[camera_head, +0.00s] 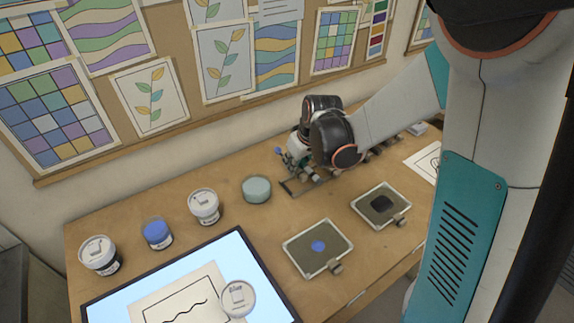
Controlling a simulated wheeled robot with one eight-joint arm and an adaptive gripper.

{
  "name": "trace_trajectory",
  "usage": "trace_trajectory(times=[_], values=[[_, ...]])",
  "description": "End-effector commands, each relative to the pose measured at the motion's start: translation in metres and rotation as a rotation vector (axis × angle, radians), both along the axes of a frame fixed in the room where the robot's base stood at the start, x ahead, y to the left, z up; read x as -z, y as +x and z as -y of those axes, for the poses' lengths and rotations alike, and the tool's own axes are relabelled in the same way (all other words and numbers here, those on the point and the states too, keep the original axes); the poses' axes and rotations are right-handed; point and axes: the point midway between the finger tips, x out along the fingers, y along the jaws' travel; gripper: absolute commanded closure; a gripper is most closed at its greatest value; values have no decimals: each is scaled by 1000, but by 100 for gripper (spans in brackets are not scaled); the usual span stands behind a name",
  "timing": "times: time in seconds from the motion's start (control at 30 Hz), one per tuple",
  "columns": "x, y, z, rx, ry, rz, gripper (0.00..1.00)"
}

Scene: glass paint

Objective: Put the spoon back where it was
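My gripper (292,160) is at the back of the table, just above a dark flat holder (290,188). A small thing with a blue end (278,150) shows at the left of my fingers; it may be the spoon's bowl. Its handle is hidden or too small to make out. I cannot tell whether my fingers are shut on it or whether it touches the holder. An open jar of blue paint (157,234) stands at the left. A tray (296,258) in front has a blue blob of paint on it.
Two white lidded jars (98,255) (204,206) and a grey-green round pot (256,189) stand along the back left. A loose jar lid (238,298) lies on the lit panel (262,277). A second tray (362,207) holds a dark patch. The pinboard wall (180,138) is behind.

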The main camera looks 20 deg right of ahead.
Motion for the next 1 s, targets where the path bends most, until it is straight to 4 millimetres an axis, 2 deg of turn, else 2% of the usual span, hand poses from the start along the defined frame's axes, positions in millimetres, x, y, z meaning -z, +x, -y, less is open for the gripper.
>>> trace_trajectory(times=[0.17, 0.6, 1.0], values=[[9, 0, 1, -5, 0, 3, 100], [47, 0, 1, -4, 0, 3, 100], [48, 0, 1, -3, 1, 3, 100]])
